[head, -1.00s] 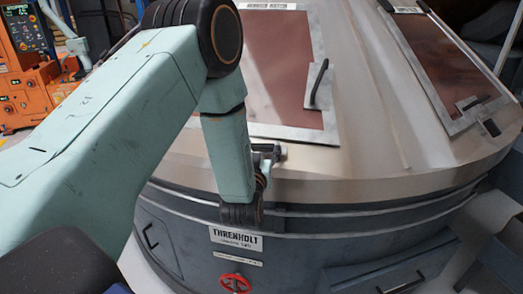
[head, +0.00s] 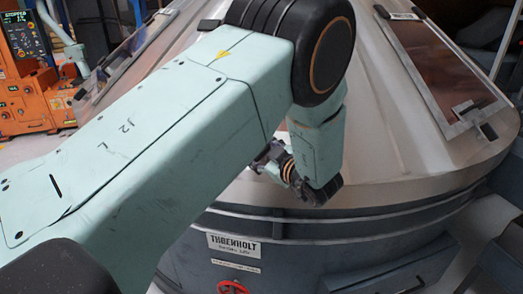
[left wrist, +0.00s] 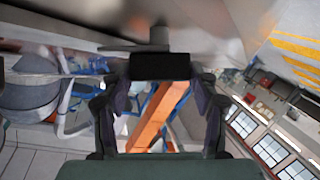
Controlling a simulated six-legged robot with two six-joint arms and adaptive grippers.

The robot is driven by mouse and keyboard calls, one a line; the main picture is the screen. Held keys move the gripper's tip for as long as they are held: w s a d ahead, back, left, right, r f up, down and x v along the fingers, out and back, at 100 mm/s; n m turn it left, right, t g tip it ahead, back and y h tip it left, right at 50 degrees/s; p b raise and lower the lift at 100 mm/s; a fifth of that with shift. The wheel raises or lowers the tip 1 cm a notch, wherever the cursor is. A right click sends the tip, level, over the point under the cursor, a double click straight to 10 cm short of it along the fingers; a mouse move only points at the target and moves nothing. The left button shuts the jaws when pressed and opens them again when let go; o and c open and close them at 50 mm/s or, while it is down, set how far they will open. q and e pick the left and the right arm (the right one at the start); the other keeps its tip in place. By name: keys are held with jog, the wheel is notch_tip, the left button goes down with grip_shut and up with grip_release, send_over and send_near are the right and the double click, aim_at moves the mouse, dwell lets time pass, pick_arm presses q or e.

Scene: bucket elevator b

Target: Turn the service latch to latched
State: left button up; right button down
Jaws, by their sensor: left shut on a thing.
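In the left wrist view a black block-shaped grip (left wrist: 160,66) on a short grey stem, apparently the handle of the service latch, sits between the fingertips of my left gripper (left wrist: 160,80). The gripper is shut on it. In the head view my left arm reaches across the grey machine housing (head: 400,180), and my left gripper (head: 265,160) is at the lower part of its sloping top, largely covered by my arm. The latch cannot be made out there, so its angle is unclear. My right gripper is not in view.
Below my wrist, the housing's side carries a THRENHOLT plate (head: 234,245) and a red handwheel (head: 233,287). A hatch panel (head: 440,65) lies on the right of the sloping top. Orange equipment (head: 30,85) stands at the far left.

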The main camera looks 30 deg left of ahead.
pick_arm(q)
jog(key=n+g+p, duration=0.1)
jog(key=n+g, duration=0.1)
jog(key=n+g+p, duration=0.1)
jog(key=n+g, duration=0.1)
jog(key=shift+w+r+n, duration=0.2)
jog(key=shift+n, duration=0.1)
jog(key=shift+n+g+h+p, duration=0.3)
jog(key=shift+n+g+h, duration=0.4)
jog(key=shift+n+g, duration=0.4)
jog(key=o, duration=1.1)
jog(key=shift+a+f, duration=0.1)
jog(key=shift+o, duration=0.2)
jog(key=v, duration=1.2)
jog(key=shift+w, duration=0.15)
